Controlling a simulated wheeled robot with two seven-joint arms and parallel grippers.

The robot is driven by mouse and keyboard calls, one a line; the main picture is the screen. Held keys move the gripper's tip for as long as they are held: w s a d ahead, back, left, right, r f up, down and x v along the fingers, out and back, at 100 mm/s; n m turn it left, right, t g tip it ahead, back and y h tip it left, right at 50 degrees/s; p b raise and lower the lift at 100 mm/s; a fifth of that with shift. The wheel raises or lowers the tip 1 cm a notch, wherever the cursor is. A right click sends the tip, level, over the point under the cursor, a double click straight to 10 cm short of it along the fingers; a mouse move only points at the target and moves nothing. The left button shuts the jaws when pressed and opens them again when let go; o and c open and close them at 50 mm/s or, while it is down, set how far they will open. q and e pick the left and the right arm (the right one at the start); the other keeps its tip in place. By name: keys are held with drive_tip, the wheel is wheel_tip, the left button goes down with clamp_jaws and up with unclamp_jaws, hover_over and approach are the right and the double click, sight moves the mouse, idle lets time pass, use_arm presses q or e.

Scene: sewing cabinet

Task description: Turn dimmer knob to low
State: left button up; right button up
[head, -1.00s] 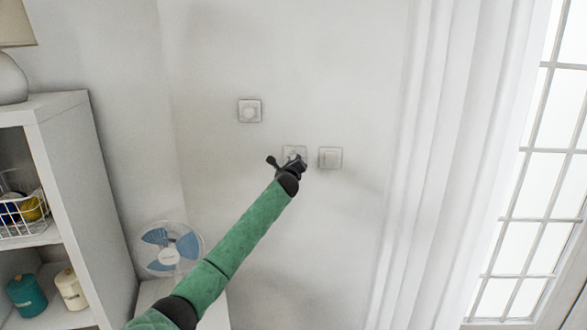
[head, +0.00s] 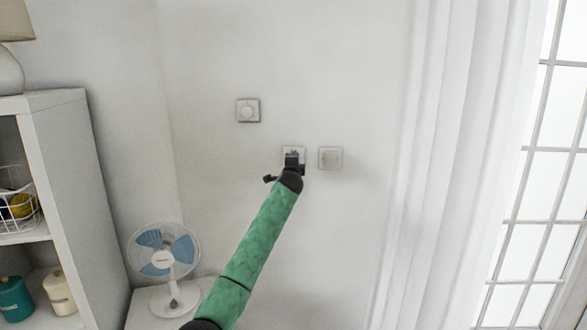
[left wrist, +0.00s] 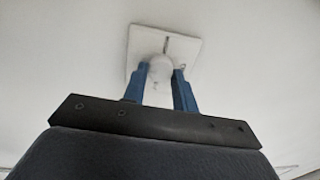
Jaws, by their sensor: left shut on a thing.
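A white square wall plate (left wrist: 187,32) with a round white dimmer knob (left wrist: 160,72) fills the upper middle of the left wrist view. A thin dark mark shows on the plate above the knob. My left gripper (left wrist: 158,80) has its two blue fingers on either side of the knob and is shut on it. In the head view my left gripper (head: 292,158) covers most of the same plate (head: 293,149), so the knob is hidden there. My right gripper is in neither view.
Another plate with a round knob (head: 247,111) is up and left on the wall, and a flat switch (head: 330,158) is close on the right. A fan (head: 165,255) and shelf (head: 75,180) stand left; a white curtain (head: 445,170) hangs right.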

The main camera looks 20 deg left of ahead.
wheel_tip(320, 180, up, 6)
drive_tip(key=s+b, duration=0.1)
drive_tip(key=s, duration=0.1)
use_arm(q)
drive_tip(key=n+b, duration=0.2)
drive_tip(key=n, duration=0.6)
drive_tip(key=n+g+b, duration=0.1)
drive_tip(key=n+b, duration=0.1)
drive_tip(key=n, duration=0.6)
drive_tip(key=shift+y, duration=0.4)
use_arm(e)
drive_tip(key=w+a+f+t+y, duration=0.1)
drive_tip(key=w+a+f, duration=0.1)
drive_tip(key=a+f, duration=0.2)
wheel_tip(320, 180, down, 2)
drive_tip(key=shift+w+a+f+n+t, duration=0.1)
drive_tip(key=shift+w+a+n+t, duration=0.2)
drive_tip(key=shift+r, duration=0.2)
use_arm(q)
drive_tip(key=o, duration=0.9)
drive_tip(key=shift+o, duration=0.4)
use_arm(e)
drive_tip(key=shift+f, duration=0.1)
